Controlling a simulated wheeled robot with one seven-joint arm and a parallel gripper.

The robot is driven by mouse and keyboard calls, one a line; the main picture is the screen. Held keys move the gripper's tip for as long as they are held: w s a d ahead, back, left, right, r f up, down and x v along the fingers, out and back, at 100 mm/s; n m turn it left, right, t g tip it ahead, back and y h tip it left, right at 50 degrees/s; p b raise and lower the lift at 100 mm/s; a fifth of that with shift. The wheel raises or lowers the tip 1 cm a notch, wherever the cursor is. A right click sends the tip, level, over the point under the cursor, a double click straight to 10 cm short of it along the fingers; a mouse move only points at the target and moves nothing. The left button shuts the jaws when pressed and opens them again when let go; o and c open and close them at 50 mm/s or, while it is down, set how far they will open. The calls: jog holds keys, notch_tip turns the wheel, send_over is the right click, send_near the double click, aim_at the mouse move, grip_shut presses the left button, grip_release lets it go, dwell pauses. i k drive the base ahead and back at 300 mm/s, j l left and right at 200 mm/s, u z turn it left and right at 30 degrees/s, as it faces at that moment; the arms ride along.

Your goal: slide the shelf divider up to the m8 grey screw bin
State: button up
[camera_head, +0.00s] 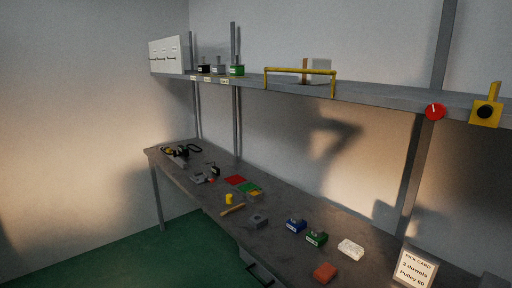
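The shelf divider appears to be the brown upright piece (305,66) standing on the shelf, partly behind a yellow rail. The grey screw bin (219,69) stands on the shelf further left, between a black bin (204,69) and a green bin (237,70). A wide gap of shelf lies between the green bin and the divider. The labels on the bins and shelf edge are too small to read, so I cannot confirm m8. My gripper is not in view; a dark, arm-like shadow falls on the wall below the shelf.
The yellow rail (300,71) rises along the front of the shelf (375,94). A white panel (167,55) stands at the shelf's left end. A red knob (434,111) and a yellow box (486,111) are at the right. The bench (285,204) below holds several small parts.

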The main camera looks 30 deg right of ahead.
aim_at(486, 114)
jog(key=z, duration=2.1)
